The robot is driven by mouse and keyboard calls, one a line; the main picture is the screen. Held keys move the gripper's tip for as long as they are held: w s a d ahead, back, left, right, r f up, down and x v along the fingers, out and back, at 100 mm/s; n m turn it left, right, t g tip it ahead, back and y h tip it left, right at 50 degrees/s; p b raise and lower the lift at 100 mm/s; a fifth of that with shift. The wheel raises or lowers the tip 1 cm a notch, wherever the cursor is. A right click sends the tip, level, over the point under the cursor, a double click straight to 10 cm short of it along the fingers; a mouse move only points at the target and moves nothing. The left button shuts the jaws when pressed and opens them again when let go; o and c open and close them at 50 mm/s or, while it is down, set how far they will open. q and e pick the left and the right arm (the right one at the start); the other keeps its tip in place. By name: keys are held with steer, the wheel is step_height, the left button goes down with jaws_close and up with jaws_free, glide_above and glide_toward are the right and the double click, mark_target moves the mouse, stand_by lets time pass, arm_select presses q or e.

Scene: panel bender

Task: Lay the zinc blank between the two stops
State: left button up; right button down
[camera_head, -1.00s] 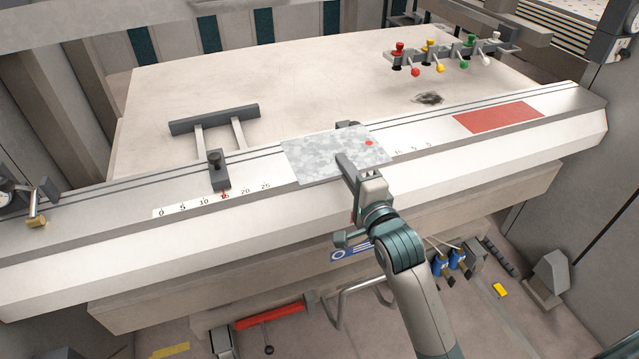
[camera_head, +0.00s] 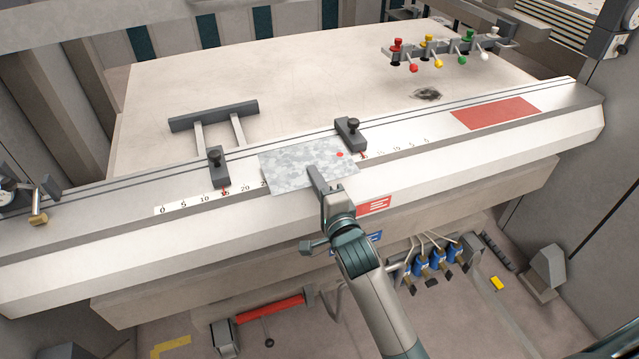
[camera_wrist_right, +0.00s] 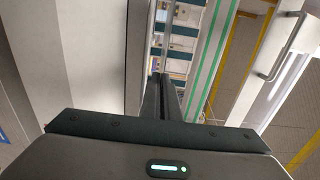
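The zinc blank (camera_head: 290,166), a mottled grey sheet with a red dot near its right back corner, is over the bench's front ledge (camera_head: 420,140). My right gripper (camera_head: 317,180) is shut on its front edge. The left stop (camera_head: 217,168) is left of the blank with a visible gap. The right stop (camera_head: 350,133) is close by the blank's right back corner; I cannot tell if they touch. I cannot tell whether the blank rests on the ledge or hovers slightly. The wrist view shows the right gripper's fingers (camera_wrist_right: 161,100) close together. My left gripper is not in view.
A number scale (camera_head: 185,205) runs along the ledge. A red patch (camera_head: 495,113) is at the ledge's right. Coloured knobs (camera_head: 430,55) stand at the back right. The ledge between patch and right stop is clear.

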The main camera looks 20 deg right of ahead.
step_height(320, 180, down, 2)
steer(key=shift+f, duration=0.2)
steer(key=shift+f, duration=0.2)
steer(key=c, duration=2)
jaws_free()
